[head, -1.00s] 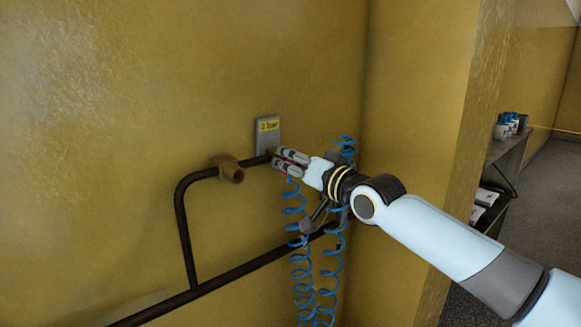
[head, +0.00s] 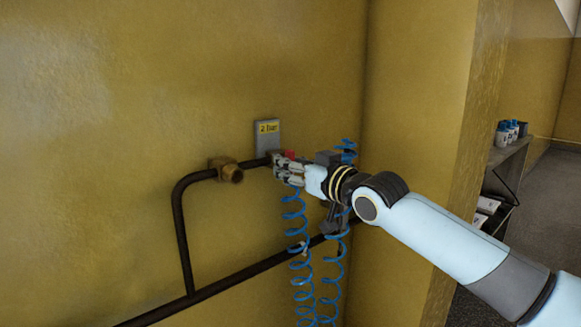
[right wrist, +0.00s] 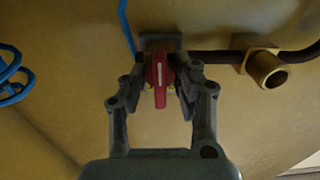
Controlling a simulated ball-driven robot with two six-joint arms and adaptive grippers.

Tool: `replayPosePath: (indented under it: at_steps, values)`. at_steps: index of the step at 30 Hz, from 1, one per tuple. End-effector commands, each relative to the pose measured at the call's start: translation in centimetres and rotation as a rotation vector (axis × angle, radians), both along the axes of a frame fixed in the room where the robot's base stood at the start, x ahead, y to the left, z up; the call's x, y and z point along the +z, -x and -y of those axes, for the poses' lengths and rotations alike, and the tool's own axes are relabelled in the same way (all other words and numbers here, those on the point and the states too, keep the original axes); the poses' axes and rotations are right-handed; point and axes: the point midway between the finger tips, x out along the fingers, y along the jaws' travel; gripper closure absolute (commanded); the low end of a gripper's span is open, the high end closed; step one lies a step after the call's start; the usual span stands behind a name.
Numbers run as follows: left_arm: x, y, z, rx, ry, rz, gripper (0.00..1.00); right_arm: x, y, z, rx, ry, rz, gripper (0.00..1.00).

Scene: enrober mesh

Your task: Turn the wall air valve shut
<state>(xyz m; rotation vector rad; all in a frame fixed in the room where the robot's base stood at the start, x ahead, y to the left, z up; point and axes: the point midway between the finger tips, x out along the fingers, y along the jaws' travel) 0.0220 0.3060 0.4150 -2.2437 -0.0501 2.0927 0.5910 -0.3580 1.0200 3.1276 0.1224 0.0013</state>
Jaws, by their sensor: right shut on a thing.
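The air valve's red handle (right wrist: 158,82) sits between the two fingers of my right gripper (right wrist: 161,90) in the right wrist view. The handle carries a white line along its length. In the head view a little of the red handle (head: 290,154) shows above my right gripper (head: 284,170), which is shut on it at the end of the dark pipe. The valve body is mostly hidden by the gripper. A grey plate (head: 267,135) marked "2 bar" is on the wall just above. My left gripper is not in view.
A dark pipe (head: 180,225) bends down the yellow wall, with a brass fitting (head: 226,170) left of the valve. Blue coiled hoses (head: 297,240) hang below my right gripper. A shelf (head: 505,155) with small containers stands at the right.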

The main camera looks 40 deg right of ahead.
Motion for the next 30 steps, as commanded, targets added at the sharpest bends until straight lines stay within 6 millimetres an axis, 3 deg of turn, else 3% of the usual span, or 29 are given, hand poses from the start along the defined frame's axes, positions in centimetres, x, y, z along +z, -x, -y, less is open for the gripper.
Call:
replayPosePath:
  at_steps: [12, 13, 14, 23, 30]
  values:
    - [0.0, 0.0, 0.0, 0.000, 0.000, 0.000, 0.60, -0.3, 0.1, 0.0, -0.001, 0.003, -0.006, 1.00]
    - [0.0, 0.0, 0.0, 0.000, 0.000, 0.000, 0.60, -0.3, 0.1, 0.0, -0.001, 0.003, -0.006, 0.67]
    - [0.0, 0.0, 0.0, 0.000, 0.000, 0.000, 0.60, -0.3, 0.1, 0.0, -0.001, 0.003, -0.006, 0.65]
    - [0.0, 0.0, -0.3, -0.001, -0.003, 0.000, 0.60, -0.1, 0.2, 0.0, -0.001, 0.005, -0.003, 0.65]
    - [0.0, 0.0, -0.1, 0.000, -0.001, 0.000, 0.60, -0.2, 3.0, 0.2, 0.001, 0.009, -0.003, 0.65]
